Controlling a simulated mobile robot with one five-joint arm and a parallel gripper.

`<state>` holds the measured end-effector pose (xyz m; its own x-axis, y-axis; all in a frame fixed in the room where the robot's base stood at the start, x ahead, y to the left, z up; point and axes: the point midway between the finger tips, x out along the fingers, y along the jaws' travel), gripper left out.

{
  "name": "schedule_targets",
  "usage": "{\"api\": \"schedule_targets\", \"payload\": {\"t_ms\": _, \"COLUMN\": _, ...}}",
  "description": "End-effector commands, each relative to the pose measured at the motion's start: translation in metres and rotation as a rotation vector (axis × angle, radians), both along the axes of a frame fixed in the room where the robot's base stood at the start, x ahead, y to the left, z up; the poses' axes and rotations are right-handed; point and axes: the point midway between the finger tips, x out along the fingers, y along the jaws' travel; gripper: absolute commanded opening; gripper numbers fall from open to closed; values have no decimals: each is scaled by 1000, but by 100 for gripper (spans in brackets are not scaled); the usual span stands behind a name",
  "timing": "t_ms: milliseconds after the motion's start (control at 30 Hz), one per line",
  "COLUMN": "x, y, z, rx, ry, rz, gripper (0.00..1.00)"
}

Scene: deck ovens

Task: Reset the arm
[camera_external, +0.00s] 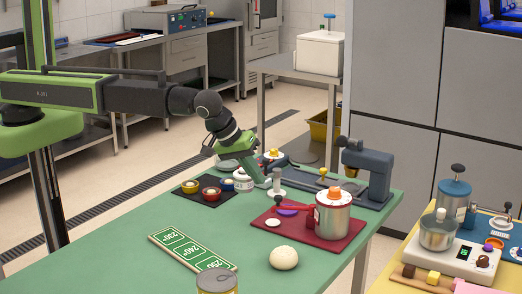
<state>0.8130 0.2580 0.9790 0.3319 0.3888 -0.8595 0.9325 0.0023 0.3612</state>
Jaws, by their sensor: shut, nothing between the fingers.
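My gripper (264,182) reaches down over the back part of the green table (130,262), at the end of my arm, which comes in from the left. Its green body is tilted down to the right and its fingers are shut with nothing seen between them. The fingertips are close to a small white-based stand (277,191), and I cannot tell whether they touch it. A black mat (186,194) with small yellow, red and white-blue pots lies just left of the gripper.
A blue-grey press (377,172) stands behind right. A red tray (345,242) holds a metal canister (333,220). A dough ball (284,258), a green temperature board (192,250) and a tin (217,281) are in front. A yellow table (400,288) is at right. The table's left front is clear.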

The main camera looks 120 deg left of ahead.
Motion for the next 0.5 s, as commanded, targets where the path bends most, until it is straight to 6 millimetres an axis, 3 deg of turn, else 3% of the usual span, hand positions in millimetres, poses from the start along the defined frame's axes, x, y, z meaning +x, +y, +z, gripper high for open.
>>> {"api": "schedule_targets", "payload": {"t_ms": 33, "x": -20, "y": -46, "z": -4, "rx": -10, "ry": 38, "rz": -87, "gripper": 0}}
{"api": "schedule_targets", "payload": {"t_ms": 100, "x": -46, "y": -102, "z": -11, "rx": -22, "ry": 113, "rz": -239, "gripper": 0}}
{"api": "schedule_targets", "payload": {"t_ms": 167, "x": -75, "y": -146, "z": -16, "rx": -27, "ry": 189, "rz": -394, "gripper": 0}}
{"api": "schedule_targets", "payload": {"t_ms": 200, "x": -97, "y": -174, "z": -20, "rx": -30, "ry": 243, "rz": -511, "gripper": 0}}
{"api": "schedule_targets", "payload": {"t_ms": 300, "x": -163, "y": -229, "z": -28, "rx": -41, "ry": 391, "rz": -857, "gripper": 0}}
{"api": "schedule_targets", "payload": {"t_ms": 400, "x": -215, "y": -249, "z": -32, "rx": -55, "ry": 505, "rz": -1182, "gripper": 0}}
{"api": "schedule_targets", "payload": {"t_ms": 500, "x": -236, "y": -257, "z": -33, "rx": -57, "ry": 565, "rz": -1421, "gripper": 0}}
